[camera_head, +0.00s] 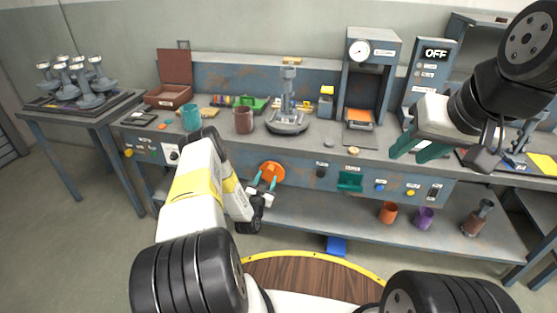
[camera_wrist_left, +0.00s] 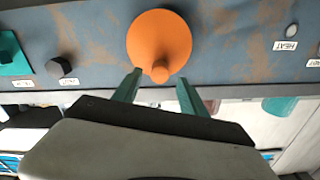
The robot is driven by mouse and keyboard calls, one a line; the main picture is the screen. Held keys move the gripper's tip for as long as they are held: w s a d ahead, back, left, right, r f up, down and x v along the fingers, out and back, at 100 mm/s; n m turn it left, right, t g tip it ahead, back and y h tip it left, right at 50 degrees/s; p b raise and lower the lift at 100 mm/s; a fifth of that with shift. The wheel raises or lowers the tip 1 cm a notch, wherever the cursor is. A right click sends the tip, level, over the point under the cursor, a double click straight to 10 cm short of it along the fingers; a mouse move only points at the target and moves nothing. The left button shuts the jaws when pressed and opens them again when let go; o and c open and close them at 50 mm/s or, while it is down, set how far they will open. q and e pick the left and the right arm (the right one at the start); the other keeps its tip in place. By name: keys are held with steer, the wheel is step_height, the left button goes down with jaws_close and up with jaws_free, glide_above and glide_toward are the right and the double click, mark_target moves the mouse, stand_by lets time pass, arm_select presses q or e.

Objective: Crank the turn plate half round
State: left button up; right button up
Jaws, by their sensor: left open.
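An orange crank disc (camera_head: 271,172) sits on the front panel of the bench. In the left wrist view the disc (camera_wrist_left: 158,38) has a small orange knob (camera_wrist_left: 160,71) near its lower edge in the picture. My left gripper (camera_head: 264,182) is open in front of the disc. In the left wrist view its teal fingertips (camera_wrist_left: 156,83) lie on either side of the knob's line, and contact cannot be told. A grey round plate (camera_head: 287,126) with a grey upright piece (camera_head: 288,90) stands on the bench above. My right gripper (camera_head: 418,148) is open and empty over the bench at the right.
A dark red cup (camera_head: 243,120) and a teal cup (camera_head: 191,118) stand left of the plate. A press with a gauge (camera_head: 370,70) stands to its right.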

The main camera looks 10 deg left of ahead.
mark_target(269, 172)
arm_select(q)
steer(key=w, duration=0.5)
steer(key=shift+d, duration=0.1)
jaws_close()
